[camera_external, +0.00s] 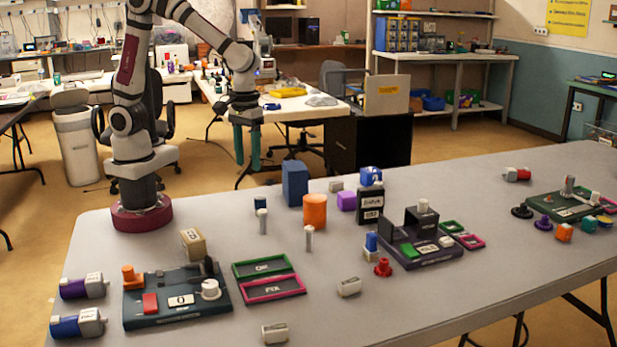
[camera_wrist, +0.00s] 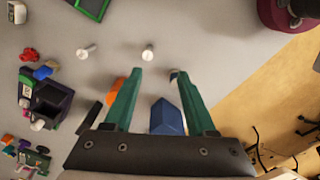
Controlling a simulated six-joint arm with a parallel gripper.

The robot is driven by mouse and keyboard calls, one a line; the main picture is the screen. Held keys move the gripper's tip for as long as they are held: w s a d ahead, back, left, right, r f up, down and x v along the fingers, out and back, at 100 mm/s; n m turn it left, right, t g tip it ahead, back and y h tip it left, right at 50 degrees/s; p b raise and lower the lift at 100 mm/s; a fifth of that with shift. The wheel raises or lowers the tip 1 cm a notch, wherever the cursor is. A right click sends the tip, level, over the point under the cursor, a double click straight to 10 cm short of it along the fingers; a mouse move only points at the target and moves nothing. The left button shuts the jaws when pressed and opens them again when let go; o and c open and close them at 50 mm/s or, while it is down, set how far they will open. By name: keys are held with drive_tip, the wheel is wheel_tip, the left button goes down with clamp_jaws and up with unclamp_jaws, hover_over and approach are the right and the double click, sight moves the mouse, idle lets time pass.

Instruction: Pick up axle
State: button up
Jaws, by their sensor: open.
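No part is labelled as an axle. Two small pale pins with round heads look most like one; I cannot tell which is meant. One pin (camera_external: 263,222) stands on the grey table, left of the other pin (camera_external: 309,238). In the wrist view, one pin (camera_wrist: 148,52) lies just beyond the fingertips, and another pin (camera_wrist: 86,50) is farther left. My gripper (camera_external: 247,166) has green fingers and hangs well above the table's back edge. In the wrist view my gripper (camera_wrist: 155,71) is open, with nothing held between its fingers.
A blue block (camera_external: 294,183), an orange cylinder (camera_external: 315,211) and a dark blue cylinder (camera_external: 260,204) stand near the pins. Green (camera_external: 264,265) and pink (camera_external: 275,288) trays lie in front. A dark fixture (camera_external: 420,250) stands right.

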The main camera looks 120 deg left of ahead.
sight(262, 211)
drive_tip(key=w+f+n, duration=0.1)
drive_tip(key=f, duration=1)
drive_tip(key=w+a+f+n, duration=0.1)
drive_tip(key=f, duration=0.5)
drive_tip(key=shift+w+f+n, duration=0.15)
drive_tip(key=shift+w+n, duration=0.15)
drive_tip(key=shift+w, duration=0.05)
clamp_jaws()
